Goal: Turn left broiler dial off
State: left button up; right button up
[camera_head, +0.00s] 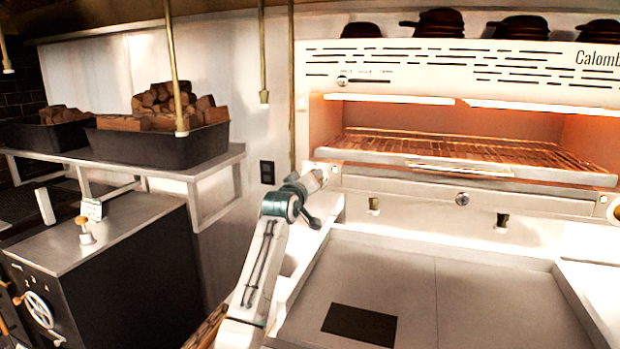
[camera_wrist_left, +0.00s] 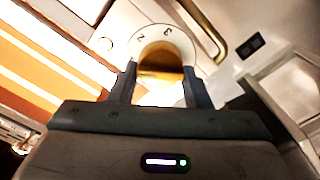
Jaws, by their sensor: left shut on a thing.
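The broiler (camera_head: 450,90) stands at the back right in the head view, its rack glowing orange. My left gripper (camera_head: 322,176) is at the left end of its front strip, where it hides most of the left dial. In the left wrist view, the left broiler dial (camera_wrist_left: 162,62) has a brass knob on a pale round plate with the numerals 2 and 3. The fingers of my left gripper (camera_wrist_left: 160,85) are on either side of the knob and shut on it. My right gripper is not in view.
A flat steel surface (camera_head: 480,300) with a dark rectangle (camera_head: 360,325) lies below the broiler. A round knob (camera_head: 462,199) is midway along the front strip. A shelf (camera_head: 185,170) on the left holds black trays (camera_head: 160,147) of wood. Rods hang in front of the wall.

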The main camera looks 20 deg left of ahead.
pick_arm(q)
jog(key=n+p, duration=0.2)
jog(key=n, duration=0.8)
jog(key=shift+a+f+p, duration=0.1)
jog(key=shift+f+p, duration=0.05)
jog(key=shift+p, duration=0.25)
jog(key=shift+n, duration=0.3)
jog(key=o, duration=1)
